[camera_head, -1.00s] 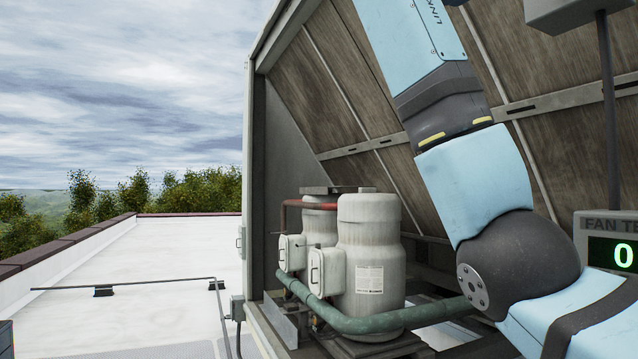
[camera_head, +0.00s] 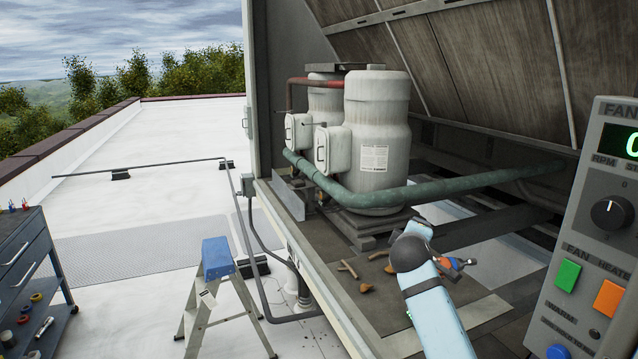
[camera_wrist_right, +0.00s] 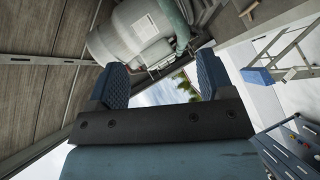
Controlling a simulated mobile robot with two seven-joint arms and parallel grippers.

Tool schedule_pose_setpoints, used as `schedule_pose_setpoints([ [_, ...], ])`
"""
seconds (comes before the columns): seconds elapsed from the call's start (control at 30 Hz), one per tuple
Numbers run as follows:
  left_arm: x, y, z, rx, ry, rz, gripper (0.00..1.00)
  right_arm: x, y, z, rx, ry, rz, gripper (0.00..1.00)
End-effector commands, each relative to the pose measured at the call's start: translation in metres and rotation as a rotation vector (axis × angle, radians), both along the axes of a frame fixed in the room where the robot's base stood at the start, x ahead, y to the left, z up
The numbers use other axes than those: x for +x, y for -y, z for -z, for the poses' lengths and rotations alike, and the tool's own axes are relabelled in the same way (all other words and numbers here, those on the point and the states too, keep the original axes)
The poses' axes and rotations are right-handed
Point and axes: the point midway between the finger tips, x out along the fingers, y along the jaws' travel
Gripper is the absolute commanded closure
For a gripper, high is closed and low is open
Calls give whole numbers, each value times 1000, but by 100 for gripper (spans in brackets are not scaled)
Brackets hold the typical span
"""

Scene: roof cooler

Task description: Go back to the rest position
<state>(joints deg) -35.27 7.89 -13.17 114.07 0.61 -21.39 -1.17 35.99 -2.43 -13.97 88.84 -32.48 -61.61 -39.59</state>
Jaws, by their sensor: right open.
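My right gripper (camera_wrist_right: 162,84) shows in the right wrist view with its two blue ribbed fingers wide apart and nothing between them. Beyond the fingers are a grey tank and a bright gap with sky and trees. In the head view, one of my light blue arm links with a dark round joint reaches up from the bottom over the cooler's floor. No gripper fingers can be made out there. My left gripper is in neither view.
Two grey tanks (camera_head: 378,130) with a green pipe (camera_head: 400,196) stand inside the cooler. A control panel (camera_head: 601,240) stands close on the right. Small brown pieces (camera_head: 367,288) lie on the cooler floor. A stepladder (camera_head: 216,258) and tool cart (camera_head: 30,262) stand left on the white roof.

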Motion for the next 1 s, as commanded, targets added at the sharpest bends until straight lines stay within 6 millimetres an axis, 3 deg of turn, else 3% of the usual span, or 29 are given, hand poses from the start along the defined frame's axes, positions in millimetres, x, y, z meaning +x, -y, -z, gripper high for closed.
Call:
schedule_pose_setpoints([
  [0.03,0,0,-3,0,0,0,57,-15,0,40,46,-20,-20,26],
  [0.2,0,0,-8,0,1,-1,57,-76,-4,147,238,-54,-79,26],
  [0.37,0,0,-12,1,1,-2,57,-151,-8,230,437,-92,-107,26],
  [0.5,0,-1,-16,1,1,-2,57,-227,-12,286,621,-127,-110,26],
  [0.63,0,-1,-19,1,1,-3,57,-304,-15,322,798,-160,-91,26],
  [0.8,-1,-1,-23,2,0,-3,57,-394,-17,346,1006,-193,-43,26],
  [0.9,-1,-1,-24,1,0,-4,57,-430,-18,350,1091,-204,-16,26],
  [1.0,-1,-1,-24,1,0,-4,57,-451,-19,351,1145,-209,2,26],
])
